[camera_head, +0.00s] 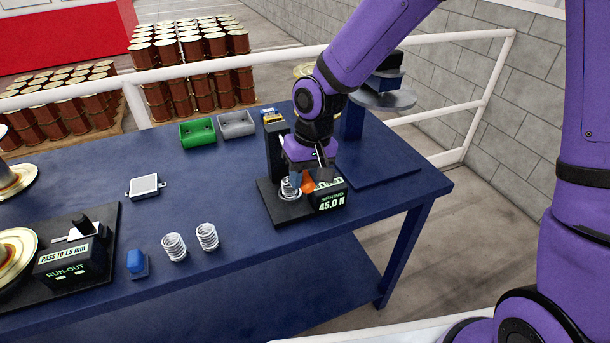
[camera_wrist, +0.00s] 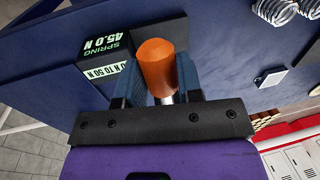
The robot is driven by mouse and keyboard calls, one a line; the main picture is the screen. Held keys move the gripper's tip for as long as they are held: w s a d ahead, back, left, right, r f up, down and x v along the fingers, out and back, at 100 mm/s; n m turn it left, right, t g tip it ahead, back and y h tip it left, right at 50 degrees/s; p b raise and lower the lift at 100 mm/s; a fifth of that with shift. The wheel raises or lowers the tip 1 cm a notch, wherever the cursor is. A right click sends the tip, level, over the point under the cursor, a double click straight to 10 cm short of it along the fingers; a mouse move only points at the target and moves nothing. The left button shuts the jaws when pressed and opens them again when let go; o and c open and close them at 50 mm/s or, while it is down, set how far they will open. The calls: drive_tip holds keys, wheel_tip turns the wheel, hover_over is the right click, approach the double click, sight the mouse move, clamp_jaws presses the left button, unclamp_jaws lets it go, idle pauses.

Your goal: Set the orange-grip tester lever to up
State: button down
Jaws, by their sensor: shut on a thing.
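The spring tester (camera_head: 287,213) stands on the blue table, with a black base, a dark upright post and a display reading "SPRING 45.0 N". Its orange lever grip (camera_head: 307,184) shows low, between a silver spring (camera_head: 289,188) and the display box (camera_head: 331,199). My gripper (camera_head: 312,172) reaches down over the tester from above. In the wrist view, the orange grip (camera_wrist: 157,66) is between the fingers of my gripper (camera_wrist: 160,82), which are shut on it. A short metal shaft shows below the grip. The rest of the lever is hidden by my gripper.
Two loose springs (camera_head: 190,243) and a blue block (camera_head: 137,262) lie front left of the tester. The run-out gauge (camera_head: 70,262) is at far left. A green bin (camera_head: 197,132) and a grey bin (camera_head: 236,125) stand behind.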

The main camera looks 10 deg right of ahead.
drive_tip(key=shift+r, duration=0.1)
drive_tip(key=shift+w+r+g, duration=0.1)
drive_tip(key=shift+r+g, duration=0.5)
drive_tip(key=shift+r, duration=0.3)
drive_tip(key=w+r+g+h, duration=0.1)
drive_tip(key=w+r+g, duration=0.1)
drive_tip(key=r, duration=0.3)
drive_tip(key=w+a+r+g+h, duration=0.1)
drive_tip(key=w+r+g, duration=0.1)
drive_tip(key=r+g, duration=0.3)
drive_tip(key=shift+w+a+r+m+g, duration=0.2)
drive_tip(key=shift+w+r+m+g, duration=0.1)
drive_tip(key=shift+w+r+m, duration=0.1)
drive_tip(key=c, duration=0.8)
unclamp_jaws()
drive_tip(key=v, duration=1)
drive_tip(key=shift+w+a+r, duration=0.15)
drive_tip(key=shift+w+r, duration=0.1)
drive_tip(key=shift+r, duration=0.05)
